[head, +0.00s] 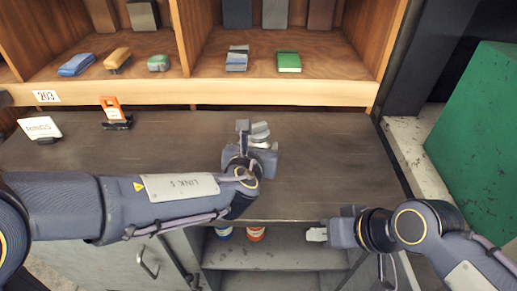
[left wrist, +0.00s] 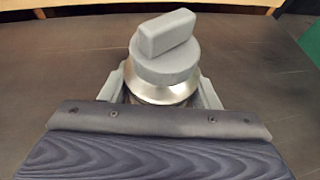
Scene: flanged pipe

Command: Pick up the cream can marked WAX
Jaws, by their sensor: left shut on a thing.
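My left gripper (head: 262,146) is over the dark worktop, shut on a silver metal piece with a grey knob on top (head: 260,131). In the left wrist view this metal piece (left wrist: 165,62) stands between the two fingers, its flared silver body low between them. Two cans, one with blue (head: 224,232) and one with orange (head: 256,234), stand on the open shelf below the worktop, partly hidden by its edge. I cannot read a WAX mark on either can.
The dark worktop (head: 330,165) is mostly clear. A white sign (head: 40,128) and an orange-and-white item (head: 112,112) stand at its left. A wooden rack (head: 200,92) with brushes, boxes and a green block is behind. A green panel (head: 480,145) stands at right.

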